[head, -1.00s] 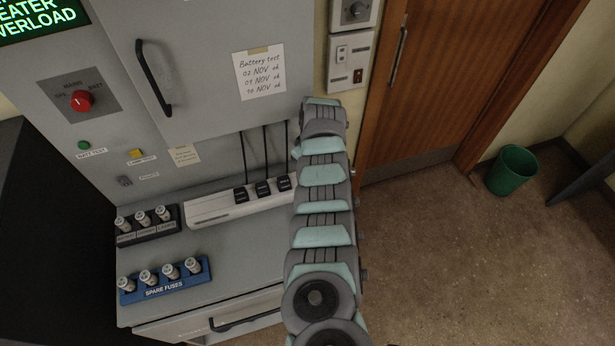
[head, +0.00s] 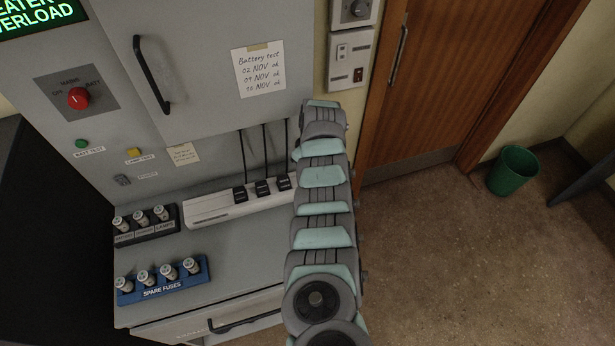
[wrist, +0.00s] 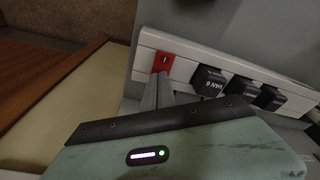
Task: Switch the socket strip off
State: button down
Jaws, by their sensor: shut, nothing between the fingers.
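The white socket strip (head: 215,208) runs along the back of the console ledge, with several black plugs in it. My arm hides its right end in the head view. In the wrist view, the strip (wrist: 235,74) shows a red switch (wrist: 165,63) at its left end, beside a black plug labelled VAN 6 (wrist: 208,82). I cannot tell which way the switch is tipped. My gripper (wrist: 164,80) is shut and empty. Its fingertips are just in front of the red switch's lower edge; I cannot tell whether they touch it. The head view hides the gripper behind the arm.
A fuse block (head: 146,226) and a blue spare-fuses rack (head: 163,284) stand on the ledge left of my arm. Cables rise from the plugs to the cabinet. A red knob (head: 78,98) is on the panel. A green bin (head: 513,171) stands on the floor at right.

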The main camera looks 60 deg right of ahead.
jog(key=shift+r+p, duration=1.55)
jog(key=shift+r, duration=1.9)
